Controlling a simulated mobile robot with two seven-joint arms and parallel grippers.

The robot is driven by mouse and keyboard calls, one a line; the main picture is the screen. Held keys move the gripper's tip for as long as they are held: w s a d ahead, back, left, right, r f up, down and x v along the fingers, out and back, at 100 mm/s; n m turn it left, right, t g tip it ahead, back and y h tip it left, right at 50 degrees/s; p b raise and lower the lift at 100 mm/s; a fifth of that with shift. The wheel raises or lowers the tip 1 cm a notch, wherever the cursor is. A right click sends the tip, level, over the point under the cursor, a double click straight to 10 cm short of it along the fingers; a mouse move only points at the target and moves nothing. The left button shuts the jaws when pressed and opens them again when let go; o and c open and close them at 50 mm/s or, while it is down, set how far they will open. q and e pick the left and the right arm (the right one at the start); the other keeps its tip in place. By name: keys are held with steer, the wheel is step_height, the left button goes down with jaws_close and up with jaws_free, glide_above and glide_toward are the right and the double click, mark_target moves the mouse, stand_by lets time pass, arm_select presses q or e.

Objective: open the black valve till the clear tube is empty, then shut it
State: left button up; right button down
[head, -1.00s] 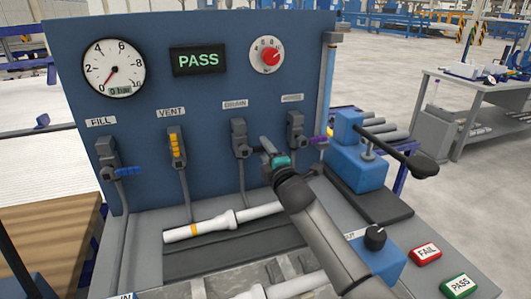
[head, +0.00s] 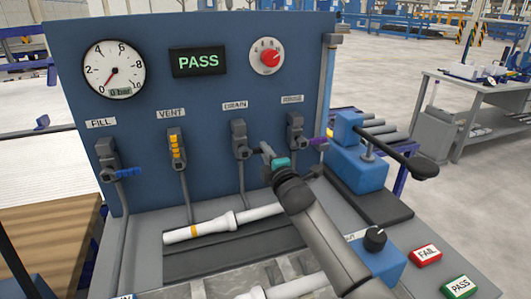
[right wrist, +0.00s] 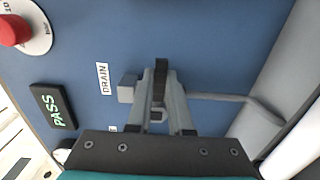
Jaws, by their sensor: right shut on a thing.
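The drain valve (head: 239,140) is on the blue panel under the DRAIN label. Its black handle (right wrist: 160,78) shows between the fingers in the right wrist view and seems to point sideways, across the pipe. In the head view my gripper mostly hides the handle. My right gripper (head: 267,150) is shut on the handle, just right of the valve body; its fingers also show in the right wrist view (right wrist: 160,95). The clear tube (head: 328,85) stands upright at the panel's right edge and looks bluish; I cannot tell its liquid level. My left gripper is not in view.
The fill valve's blue handle (head: 128,172) lies sideways, the vent valve's yellow handle (head: 178,149) stands upright. A purple-handled valve (head: 296,130) is close to the right of my gripper. A white pipe (head: 222,224) lies below. The gauge (head: 114,70) reads 0 bar.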

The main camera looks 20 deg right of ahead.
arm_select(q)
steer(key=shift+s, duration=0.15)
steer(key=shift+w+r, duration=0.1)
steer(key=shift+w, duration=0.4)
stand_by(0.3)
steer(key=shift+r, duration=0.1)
arm_select(e)
steer(key=shift+r, duration=0.1)
arm_select(q)
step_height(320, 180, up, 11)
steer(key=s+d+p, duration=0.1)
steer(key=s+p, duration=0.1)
steer(key=p, duration=0.9)
arm_select(e)
steer(key=shift+s+a+r+n, duration=0.1)
steer(key=shift+a+r+n, duration=0.8)
steer(key=shift+n, duration=2.1)
steer(key=shift+w+a+r+n, duration=0.1)
steer(key=shift+a+r+n, duration=0.8)
steer(key=shift+n, duration=2.1)
steer(key=shift+s+a+r+n, duration=0.1)
steer(key=shift+a+r+n, duration=0.75)
steer(key=shift+n, duration=2.15)
